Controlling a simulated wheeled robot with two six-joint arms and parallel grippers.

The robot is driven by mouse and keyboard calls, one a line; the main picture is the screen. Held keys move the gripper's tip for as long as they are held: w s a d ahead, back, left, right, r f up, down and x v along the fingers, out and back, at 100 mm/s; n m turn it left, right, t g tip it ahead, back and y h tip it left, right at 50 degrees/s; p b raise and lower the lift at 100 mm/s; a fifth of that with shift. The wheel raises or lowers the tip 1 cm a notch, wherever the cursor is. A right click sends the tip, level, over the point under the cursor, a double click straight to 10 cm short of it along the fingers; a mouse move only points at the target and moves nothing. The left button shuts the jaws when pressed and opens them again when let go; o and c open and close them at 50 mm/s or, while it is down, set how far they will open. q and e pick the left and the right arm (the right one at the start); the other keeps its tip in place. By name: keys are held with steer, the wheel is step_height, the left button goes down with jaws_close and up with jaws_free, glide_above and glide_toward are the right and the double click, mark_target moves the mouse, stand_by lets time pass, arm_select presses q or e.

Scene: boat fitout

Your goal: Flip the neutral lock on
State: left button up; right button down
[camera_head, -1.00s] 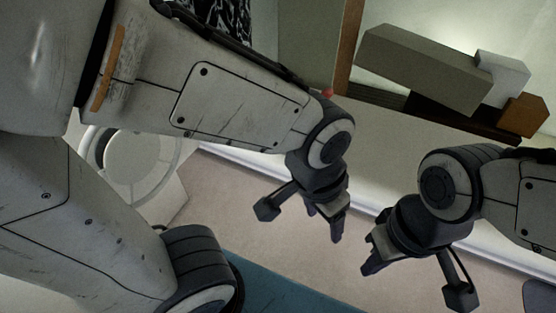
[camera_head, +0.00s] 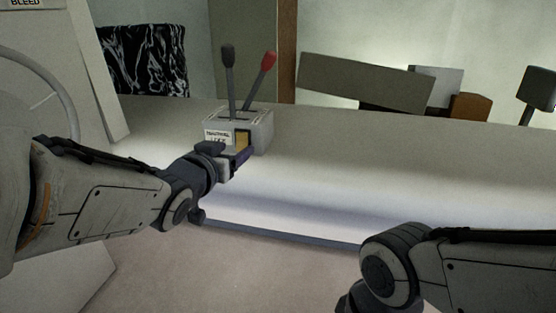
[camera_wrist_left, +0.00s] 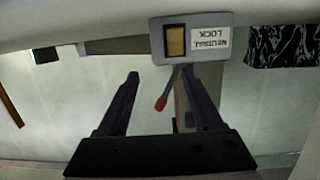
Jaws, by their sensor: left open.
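The neutral lock is a yellow rocker switch (camera_head: 243,138) on the front face of a grey control box (camera_head: 262,132), beside a white label reading NEUTRAL LOCK. Two levers stand on the box, one with a black knob (camera_head: 228,52) and one with a red knob (camera_head: 268,60). In the left wrist view the yellow switch (camera_wrist_left: 175,41) is at the top, upside down, beyond the fingers. My left gripper (camera_head: 236,160) is open and empty, just in front of the box, partly covering its lower front. In the left wrist view its fingers (camera_wrist_left: 160,88) are spread. My right arm shows at lower right; its fingers are out of frame.
The box stands on a pale counter (camera_head: 400,160) with a lit front edge. A steering wheel (camera_head: 40,85) is at far left. Grey and brown blocks (camera_head: 365,80) lie at the back right. A black marbled panel (camera_head: 145,60) stands behind. The counter right of the box is clear.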

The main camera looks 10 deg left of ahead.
arm_select(q)
step_height(320, 180, down, 3)
steer(key=a+t+b, duration=0.2)
steer(key=a+b, duration=0.1)
steer(key=b, duration=0.2)
arm_select(e)
step_height(320, 180, down, 7)
arm_select(q)
steer(key=p, duration=0.8)
glide_toward(241, 135)
steer(key=w, duration=0.5)
steer(key=w+b, duration=0.1)
steer(key=shift+w+d+f, duration=0.15)
steer(key=shift+f, duration=0.1)
steer(key=shift+w, duration=0.7)
arm_select(e)
step_height(241, 135, up, 6)
steer(key=shift+r, duration=0.1)
